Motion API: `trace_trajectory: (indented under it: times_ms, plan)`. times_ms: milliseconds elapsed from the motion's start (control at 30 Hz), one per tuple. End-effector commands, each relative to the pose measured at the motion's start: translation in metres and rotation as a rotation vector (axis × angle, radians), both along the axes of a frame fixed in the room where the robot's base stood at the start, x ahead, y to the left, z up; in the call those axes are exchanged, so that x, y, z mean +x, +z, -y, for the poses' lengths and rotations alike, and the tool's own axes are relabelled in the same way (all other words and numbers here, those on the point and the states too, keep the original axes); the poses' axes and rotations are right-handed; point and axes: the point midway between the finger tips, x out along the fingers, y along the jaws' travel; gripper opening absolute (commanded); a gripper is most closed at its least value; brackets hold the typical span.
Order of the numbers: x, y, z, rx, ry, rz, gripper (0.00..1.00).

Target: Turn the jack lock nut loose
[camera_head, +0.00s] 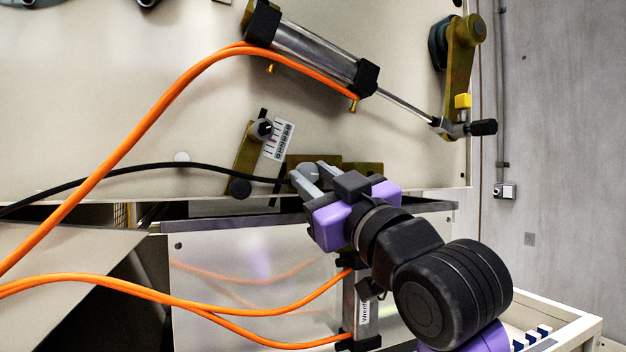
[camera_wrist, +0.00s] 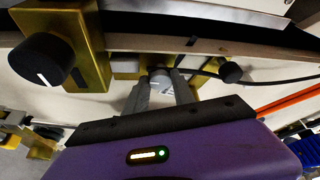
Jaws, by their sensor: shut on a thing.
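A black pointer knob (camera_head: 263,129) with a scale plate (camera_head: 279,141) sits up left of the nut. A black cable (camera_head: 130,166) runs close by. Orange hoses (camera_head: 130,125) cross the left side. A cylinder (camera_head: 312,50) is above. A lower ledge (camera_head: 230,223) lies beneath.

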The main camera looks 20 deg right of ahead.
Motion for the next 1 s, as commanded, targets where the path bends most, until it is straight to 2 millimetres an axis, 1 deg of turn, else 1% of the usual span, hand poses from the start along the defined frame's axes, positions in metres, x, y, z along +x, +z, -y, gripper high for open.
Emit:
trace_trajectory:
  times_ms: [333, 1000]
  plan:
    - [-0.0001, 0.0006, 0.0040, -0.333, -0.003, 0.000, 0.00]
    - [0.0001, 0.0045, 0.0049, -0.972, -0.001, -0.003, 0.00]
